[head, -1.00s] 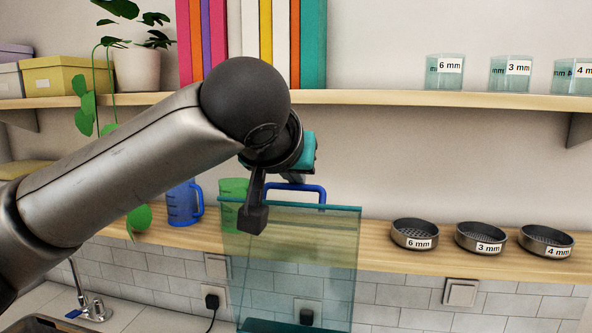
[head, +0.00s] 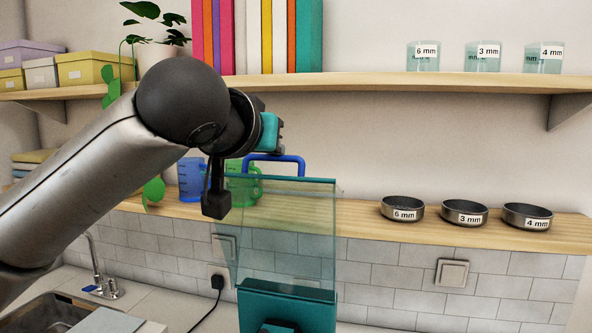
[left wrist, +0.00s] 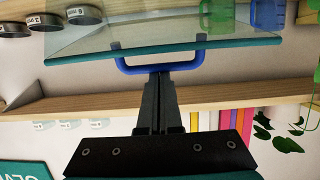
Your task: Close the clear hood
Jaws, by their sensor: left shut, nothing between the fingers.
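The clear hood (head: 285,225) stands raised and nearly upright, a see-through panel with teal edges. Its blue handle (head: 301,161) sticks up from the top edge. The hood's lower end meets a teal body (head: 285,308), cut off by the frame's bottom. My left gripper (head: 216,203) is shut and empty; in the head view it hangs by the hood's upper left corner. In the left wrist view the hood (left wrist: 160,37) appears upside down, and my shut fingers (left wrist: 159,76) overlap its blue handle (left wrist: 190,67). I cannot tell whether they touch. My right gripper is not in view.
Three dark sieves (head: 464,212) sit on the lower wooden shelf (head: 350,214), with blue (head: 191,180) and green jugs to the left. Clear bins (head: 482,58), books and boxes stand on the upper shelf (head: 370,84). A sink (head: 60,313) is at lower left.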

